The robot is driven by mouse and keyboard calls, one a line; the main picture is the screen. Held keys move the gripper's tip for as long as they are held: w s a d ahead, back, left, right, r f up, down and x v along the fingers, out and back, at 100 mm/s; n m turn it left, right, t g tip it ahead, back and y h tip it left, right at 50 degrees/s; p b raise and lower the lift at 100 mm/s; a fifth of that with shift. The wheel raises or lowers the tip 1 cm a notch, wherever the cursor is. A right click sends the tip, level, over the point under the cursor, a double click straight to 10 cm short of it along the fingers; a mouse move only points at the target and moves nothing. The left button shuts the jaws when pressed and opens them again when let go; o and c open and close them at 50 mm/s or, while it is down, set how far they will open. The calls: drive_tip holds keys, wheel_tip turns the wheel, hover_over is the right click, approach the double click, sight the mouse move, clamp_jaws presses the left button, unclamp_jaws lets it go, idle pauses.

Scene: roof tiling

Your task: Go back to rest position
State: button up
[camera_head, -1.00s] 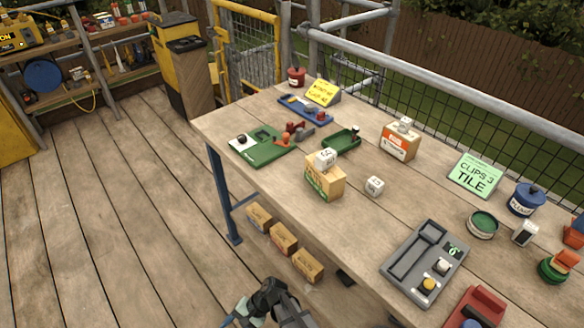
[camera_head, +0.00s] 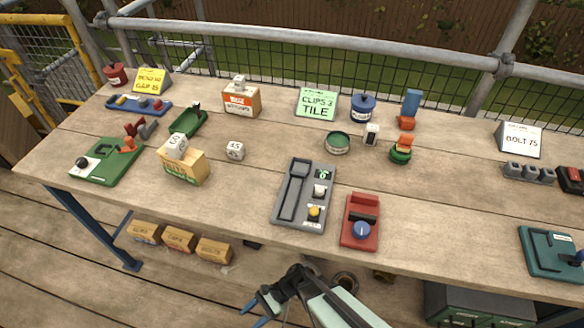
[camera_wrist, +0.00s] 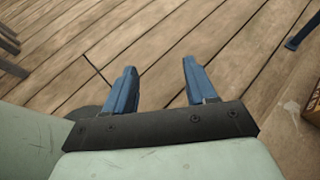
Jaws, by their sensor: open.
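My gripper (camera_head: 262,304) is low in front of the workbench's near edge in the head view, below the tabletop and apart from everything on it. In the wrist view my gripper (camera_wrist: 158,82) shows two blue fingers spread apart with nothing between them. Plank flooring (camera_wrist: 150,35) lies beyond the fingers.
The wooden workbench (camera_head: 120,205) carries a grey tray with buttons (camera_head: 290,210), a red device (camera_head: 360,222), a green board (camera_head: 105,165), boxes, and label cards. Several cardboard boxes (camera_head: 180,239) sit under the bench. A dark cabinet (camera_head: 480,305) stands below at right.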

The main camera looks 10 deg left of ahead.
drive_tip(key=w+d+f+n+t+h, duration=0.1)
drive_tip(key=d+n+h, duration=0.1)
drive_tip(key=d, duration=1)
drive_tip(key=w+d+f+n+t+h, duration=0.1)
drive_tip(key=d+f+n+h, duration=0.1)
drive_tip(key=d, duration=1)
drive_tip(key=w+d+f+n+t+h, duration=0.1)
drive_tip(key=d+f+n+h, duration=0.1)
drive_tip(key=d, duration=1)
drive_tip(key=shift+w+f+n+h, duration=0.15)
drive_tip(key=shift+f+n+h, duration=0.1)
drive_tip(key=shift+n+h, duration=0.8)
